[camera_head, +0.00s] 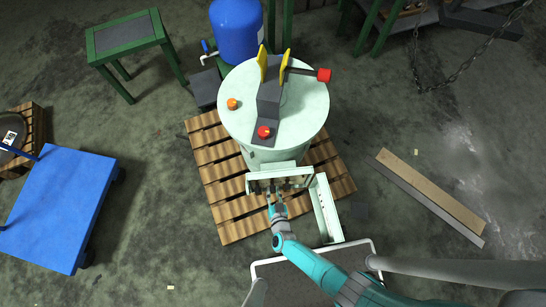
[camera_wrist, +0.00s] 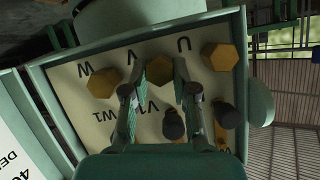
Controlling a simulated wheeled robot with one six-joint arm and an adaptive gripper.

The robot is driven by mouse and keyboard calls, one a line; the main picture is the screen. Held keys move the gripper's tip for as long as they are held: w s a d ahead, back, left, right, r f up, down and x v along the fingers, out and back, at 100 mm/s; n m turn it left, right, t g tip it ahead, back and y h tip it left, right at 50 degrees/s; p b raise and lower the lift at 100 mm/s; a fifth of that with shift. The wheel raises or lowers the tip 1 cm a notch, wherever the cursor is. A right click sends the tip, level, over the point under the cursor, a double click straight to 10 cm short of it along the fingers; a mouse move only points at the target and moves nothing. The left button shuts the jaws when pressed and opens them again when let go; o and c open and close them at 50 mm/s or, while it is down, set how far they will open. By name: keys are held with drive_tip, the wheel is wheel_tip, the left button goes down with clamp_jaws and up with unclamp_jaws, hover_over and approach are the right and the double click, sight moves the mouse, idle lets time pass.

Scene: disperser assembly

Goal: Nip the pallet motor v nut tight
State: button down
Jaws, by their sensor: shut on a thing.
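The pallet motor's terminal box (camera_head: 262,181) is an open pale green frame on the front of the machine, above the wooden pallet. In the wrist view its cream panel (camera_wrist: 70,105) carries upside-down letters W, V and U beside brass hex nuts. The V nut (camera_wrist: 160,67) is the middle one. My gripper (camera_wrist: 159,82) has one finger on either side of it and is shut on it; the fingers hide little of its face. The W nut (camera_wrist: 103,82) sits left and the U nut (camera_wrist: 220,56) right. In the head view my gripper (camera_head: 277,205) reaches into the box.
Dark-capped terminals (camera_wrist: 174,125) stand close below the fingers. The box rim surrounds the wrist. The wooden pallet (camera_head: 232,226) lies below. A blue cart (camera_head: 60,205) is far left, and planks lie right.

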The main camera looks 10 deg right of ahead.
drive_tip(key=m+y, duration=0.2)
drive_tip(key=m, duration=0.2)
drive_tip(key=shift+d+f+m+t+y, duration=0.1)
drive_tip(key=shift+d+m+t+y, duration=0.2)
drive_tip(key=shift+t+y, duration=0.1)
idle(0.6)
drive_tip(key=c, duration=0.9)
unclamp_jaws()
drive_tip(key=shift+s, duration=0.1)
drive_tip(key=shift+v, duration=5.9)
drive_tip(key=shift+d, duration=0.1)
